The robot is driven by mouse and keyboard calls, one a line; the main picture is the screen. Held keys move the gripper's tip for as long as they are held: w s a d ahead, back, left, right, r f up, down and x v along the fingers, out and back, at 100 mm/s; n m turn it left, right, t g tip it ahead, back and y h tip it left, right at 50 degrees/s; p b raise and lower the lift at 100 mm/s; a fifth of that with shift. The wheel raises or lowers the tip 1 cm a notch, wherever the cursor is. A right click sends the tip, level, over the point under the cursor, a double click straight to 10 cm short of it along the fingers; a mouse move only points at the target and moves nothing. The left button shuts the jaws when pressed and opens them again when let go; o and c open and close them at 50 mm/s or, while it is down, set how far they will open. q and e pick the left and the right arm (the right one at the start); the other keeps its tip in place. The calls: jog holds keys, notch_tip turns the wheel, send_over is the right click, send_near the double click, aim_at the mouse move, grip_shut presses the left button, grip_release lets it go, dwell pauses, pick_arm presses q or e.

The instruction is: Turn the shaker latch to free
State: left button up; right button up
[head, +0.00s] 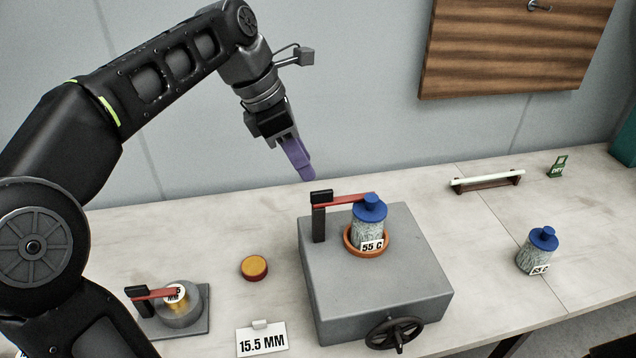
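The shaker looks to be the grey box (345,285) on the bench, with a dark handwheel (394,333) on its front. A jar labelled 55 C (368,235) with a blue cap stands upright in an orange ring (350,242) on its top. The red latch bar (345,201) runs from a black post (319,222) to the jar's cap. My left gripper (307,178), with purple fingers, hangs in the air above and behind the latch, apart from it. Its fingers overlap in this view, so their gap is hidden. My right gripper is out of view.
A smaller holder (200,327) with its own red bar (155,294) stands at lower left. Nearby are an amber disc (254,267) and a 15.5 MM sign (262,341). Another blue-capped jar (535,256), a white rod on a rack (487,181) and a green sign (558,167) are right.

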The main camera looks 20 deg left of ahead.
aim_at(320, 191)
pick_arm(q)
jog(key=shift+f, duration=0.1)
jog(key=x, duration=0.7)
jog(key=shift+w+d+f, duration=0.15)
jog(key=shift+w+f, duration=0.05)
jog(key=shift+f, duration=0.1)
jog(key=shift+c, duration=0.5)
grip_shut()
dwell(0.8)
